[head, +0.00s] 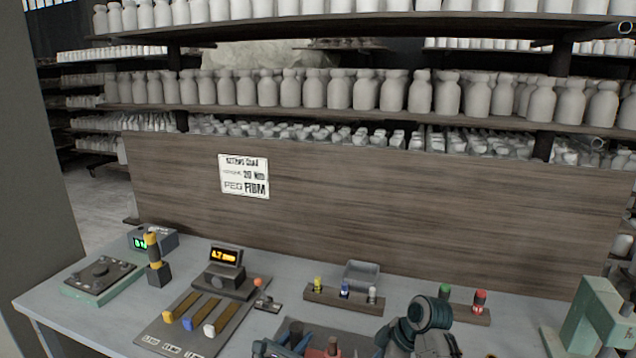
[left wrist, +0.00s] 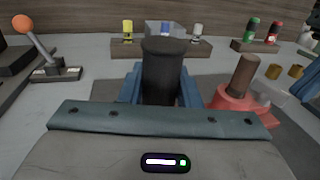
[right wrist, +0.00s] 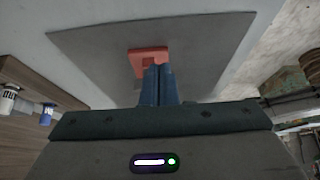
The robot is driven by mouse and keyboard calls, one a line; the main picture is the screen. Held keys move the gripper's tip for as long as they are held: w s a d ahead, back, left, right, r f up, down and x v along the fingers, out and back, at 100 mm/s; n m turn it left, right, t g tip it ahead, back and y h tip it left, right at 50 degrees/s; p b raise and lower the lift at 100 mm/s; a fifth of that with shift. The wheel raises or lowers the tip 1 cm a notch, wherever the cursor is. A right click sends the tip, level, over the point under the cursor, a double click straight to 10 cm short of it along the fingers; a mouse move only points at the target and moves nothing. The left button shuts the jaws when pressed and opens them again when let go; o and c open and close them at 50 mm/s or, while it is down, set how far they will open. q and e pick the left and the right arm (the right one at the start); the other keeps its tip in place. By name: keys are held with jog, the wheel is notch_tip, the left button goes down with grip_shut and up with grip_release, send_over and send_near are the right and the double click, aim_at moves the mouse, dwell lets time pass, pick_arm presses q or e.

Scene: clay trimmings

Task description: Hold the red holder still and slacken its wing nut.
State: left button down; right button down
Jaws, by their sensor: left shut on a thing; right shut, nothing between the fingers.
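The red holder (head: 325,350) is at the bottom edge of the head view, mostly cut off. In the left wrist view the red holder (left wrist: 232,103) stands right of my left gripper (left wrist: 161,88), with a brown cylinder rising from it. My left gripper is shut on a dark upright cylinder (left wrist: 163,65), not on the red holder's brown cylinder. In the right wrist view my right gripper (right wrist: 157,72) is shut and empty, its tips overlapping a red part (right wrist: 136,60) on the grey mat (right wrist: 205,50); contact is unclear. I cannot make out the wing nut.
A rack (head: 340,303) with yellow, blue and white knobbed pieces stands behind. Another rack (head: 466,315) holds green and red ones. A lever panel (head: 185,335) and a display box (head: 222,280) are at left. A green frame (head: 590,315) stands at right.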

jog(key=shift+w+a, duration=0.4)
dwell(0.6)
jog(key=shift+w+d, duration=0.3)
jog(key=shift+w, duration=0.15)
dwell(0.4)
jog(key=shift+w, duration=0.1)
jog(key=shift+w, duration=0.35)
jog(key=shift+w, duration=0.2)
jog(key=shift+d, duration=0.15)
jog(key=shift+d, duration=0.3)
notch_tip(320, 180, up, 6)
dwell(0.6)
